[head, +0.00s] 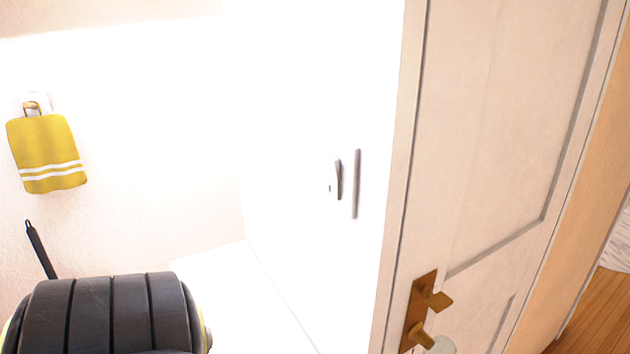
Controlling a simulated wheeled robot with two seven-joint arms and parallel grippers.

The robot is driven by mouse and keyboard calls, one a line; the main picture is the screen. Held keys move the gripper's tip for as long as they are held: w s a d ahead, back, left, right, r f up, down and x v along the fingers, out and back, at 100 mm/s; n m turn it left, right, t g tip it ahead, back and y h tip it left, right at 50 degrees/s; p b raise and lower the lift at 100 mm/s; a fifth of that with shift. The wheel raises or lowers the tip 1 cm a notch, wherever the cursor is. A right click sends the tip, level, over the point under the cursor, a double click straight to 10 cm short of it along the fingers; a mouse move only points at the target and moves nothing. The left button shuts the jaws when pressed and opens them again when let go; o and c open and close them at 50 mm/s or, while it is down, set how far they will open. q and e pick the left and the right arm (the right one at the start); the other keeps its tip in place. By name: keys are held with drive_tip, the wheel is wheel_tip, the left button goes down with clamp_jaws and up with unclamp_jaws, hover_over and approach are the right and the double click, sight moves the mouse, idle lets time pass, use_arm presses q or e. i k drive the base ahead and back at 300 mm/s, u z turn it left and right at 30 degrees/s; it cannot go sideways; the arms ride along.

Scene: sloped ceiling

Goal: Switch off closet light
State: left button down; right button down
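A small pale switch-like fitting (336,178) with a grey shaded edge is on the brightly lit white closet wall, just left of the door edge. A thin grey vertical strip (357,184) is right beside it. The glare washes out its detail, so I cannot tell which position it is in. The closet interior is very bright. Neither of my grippers is in view.
The white panelled door (490,130) with a brass handle (424,305) stands at the right. A yellow towel (46,152) hangs on the left wall. A black ribbed rounded object (105,315) and a thin black rod (40,250) are at lower left. Wooden floor (600,310) shows at lower right.

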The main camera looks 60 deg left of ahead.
sight(329, 163)
drive_tip(key=k, duration=0.3)
drive_tip(key=u, duration=1.65)
drive_tip(key=i, duration=0.35)
drive_tip(key=z, duration=0.2)
